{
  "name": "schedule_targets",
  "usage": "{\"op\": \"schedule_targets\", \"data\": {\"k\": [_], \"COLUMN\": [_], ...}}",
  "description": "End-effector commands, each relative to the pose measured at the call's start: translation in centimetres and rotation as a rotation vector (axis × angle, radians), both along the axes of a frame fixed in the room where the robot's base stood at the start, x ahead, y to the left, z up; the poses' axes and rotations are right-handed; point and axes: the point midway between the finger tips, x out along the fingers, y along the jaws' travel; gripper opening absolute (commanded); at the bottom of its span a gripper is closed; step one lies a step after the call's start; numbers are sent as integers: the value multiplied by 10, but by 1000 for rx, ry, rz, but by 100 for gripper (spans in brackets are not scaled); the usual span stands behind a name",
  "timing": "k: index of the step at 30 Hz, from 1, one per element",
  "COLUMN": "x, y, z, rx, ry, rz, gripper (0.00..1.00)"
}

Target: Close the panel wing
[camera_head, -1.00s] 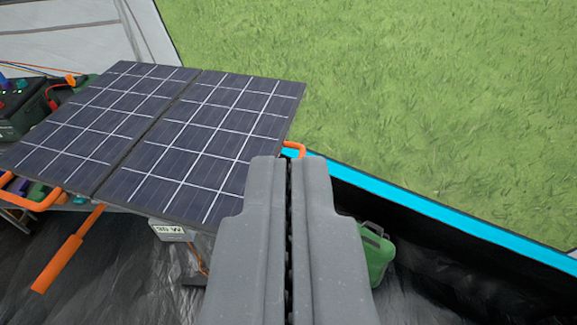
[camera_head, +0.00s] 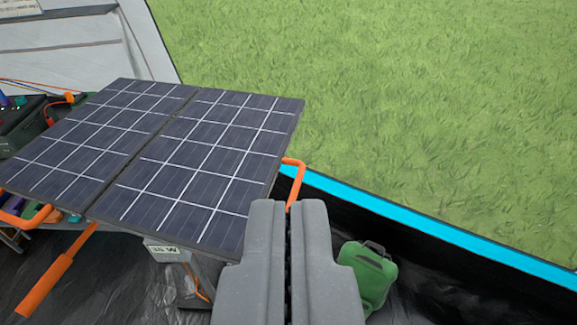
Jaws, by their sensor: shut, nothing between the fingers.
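The solar panel has two dark blue gridded wings that lie open and nearly flat, side by side. The left wing (camera_head: 95,145) and the right wing (camera_head: 205,165) meet along a dark seam. My gripper (camera_head: 288,208) is shut and empty. In the picture its tips are just beyond the lower right corner of the right wing; I cannot tell whether they touch it. An orange bent handle (camera_head: 297,175) shows at the right wing's right edge, partly hidden behind my gripper. Another orange bar (camera_head: 60,272) sticks out below the left wing.
A green canister (camera_head: 368,274) stands on the dark floor right of my gripper. A grey box with a label (camera_head: 165,252) sits under the right wing. A dark battery box with cables (camera_head: 20,118) is at the left. A blue-edged tent wall (camera_head: 430,232) borders the grass.

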Motion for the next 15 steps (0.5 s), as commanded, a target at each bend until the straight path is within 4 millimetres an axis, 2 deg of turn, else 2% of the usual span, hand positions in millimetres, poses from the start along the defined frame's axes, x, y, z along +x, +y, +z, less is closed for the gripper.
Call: {"op": "schedule_targets", "data": {"k": [4, 8, 15], "x": [22, 55, 115], "y": [3, 11, 22], "z": [4, 1, -29], "rx": [-14, -33, -69], "ry": [50, 132, 300], "rz": [-35, -89, -186], "gripper": [0, 0, 0]}}
